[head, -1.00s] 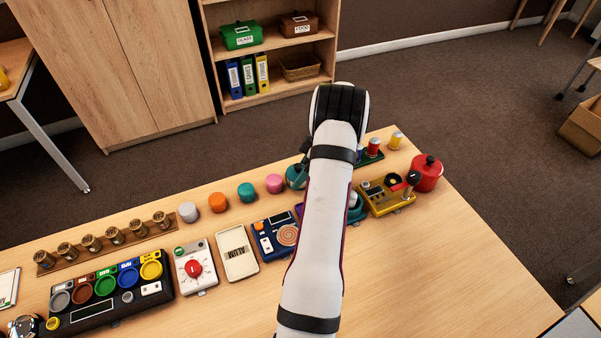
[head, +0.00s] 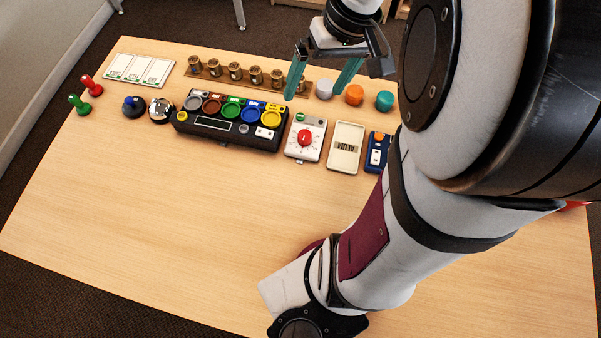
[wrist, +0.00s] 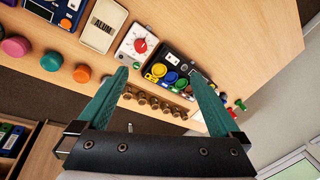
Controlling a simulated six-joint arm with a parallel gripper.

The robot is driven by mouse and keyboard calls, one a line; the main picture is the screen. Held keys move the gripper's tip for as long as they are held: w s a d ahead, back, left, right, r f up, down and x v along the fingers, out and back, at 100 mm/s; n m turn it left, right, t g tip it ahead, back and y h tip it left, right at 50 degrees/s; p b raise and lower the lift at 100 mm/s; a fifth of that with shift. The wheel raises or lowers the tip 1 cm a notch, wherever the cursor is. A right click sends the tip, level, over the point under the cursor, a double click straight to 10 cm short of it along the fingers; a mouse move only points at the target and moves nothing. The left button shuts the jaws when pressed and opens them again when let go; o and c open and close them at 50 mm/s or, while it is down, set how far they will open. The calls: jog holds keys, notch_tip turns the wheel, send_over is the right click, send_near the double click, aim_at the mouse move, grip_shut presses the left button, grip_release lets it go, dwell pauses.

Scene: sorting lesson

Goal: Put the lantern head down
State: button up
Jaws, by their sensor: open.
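My gripper (head: 315,92) is open, with two teal fingers spread apart and nothing between them. It hangs over the back of the table (head: 180,240), by the right end of a wooden rack (head: 183,73). In the wrist view my gripper (wrist: 158,76) is also open and empty. I cannot make out which thing is the lantern head. The rack holds a row of small brown-gold pieces (head: 234,71); one finger partly covers its right end. Right of it stand a grey knob (head: 324,89), an orange knob (head: 354,95) and a teal knob (head: 384,101).
A black panel with coloured dishes (head: 215,128), a white box with a red dial (head: 305,140) and a cream tray (head: 345,150) lie in front. Red (head: 90,86) and green (head: 79,104) pegs stand at left. The front table is clear; my arm hides the right.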

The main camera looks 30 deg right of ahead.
jog(key=s+a+f+m+g, duration=0.1)
jog(key=s+a+f+m, duration=0.1)
jog(key=s+a, duration=1.1)
jog(key=shift+s+a+m+g+h, duration=0.4)
jog(key=shift+a+m, duration=0.2)
jog(key=shift+a, duration=0.5)
